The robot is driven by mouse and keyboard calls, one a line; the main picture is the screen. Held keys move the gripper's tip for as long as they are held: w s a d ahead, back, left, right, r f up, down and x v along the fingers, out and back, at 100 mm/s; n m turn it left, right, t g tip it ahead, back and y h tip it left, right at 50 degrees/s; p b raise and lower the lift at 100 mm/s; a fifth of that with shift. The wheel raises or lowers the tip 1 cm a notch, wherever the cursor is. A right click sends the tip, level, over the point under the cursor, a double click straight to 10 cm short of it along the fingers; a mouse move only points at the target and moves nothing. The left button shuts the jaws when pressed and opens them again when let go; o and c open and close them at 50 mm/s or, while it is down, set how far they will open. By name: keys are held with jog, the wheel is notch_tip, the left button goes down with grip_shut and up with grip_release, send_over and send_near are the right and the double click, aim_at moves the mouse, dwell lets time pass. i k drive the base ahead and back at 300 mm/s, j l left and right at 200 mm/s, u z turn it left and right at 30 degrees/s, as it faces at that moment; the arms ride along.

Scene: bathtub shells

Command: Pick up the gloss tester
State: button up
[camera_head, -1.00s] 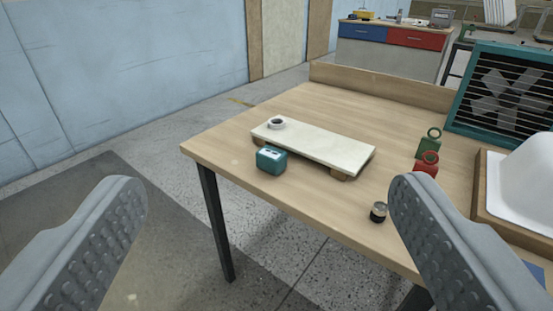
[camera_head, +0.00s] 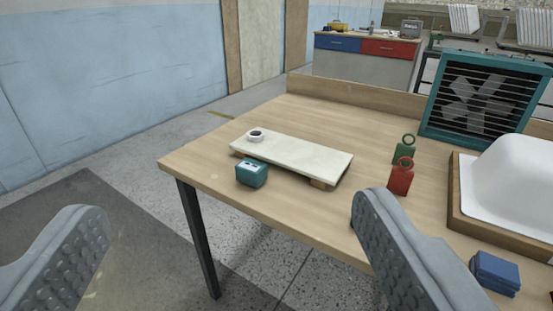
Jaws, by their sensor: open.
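The gloss tester looks to be the small teal box (camera_head: 251,173) with a pale top face. It sits on the wooden table (camera_head: 215,191) near its front left edge, just in front of a pale board. My gripper (camera_head: 230,212) is open and empty, its two grey padded fingers wide apart in the foreground. The teal box shows between the fingers, farther off, and neither finger touches it.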

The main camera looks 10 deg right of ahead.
aim_at(250, 172)
jog(key=i+l+u, duration=0.4)
jog(key=l, duration=0.35)
jog(key=i+l+u, duration=0.2)
jog(key=l, duration=0.2)
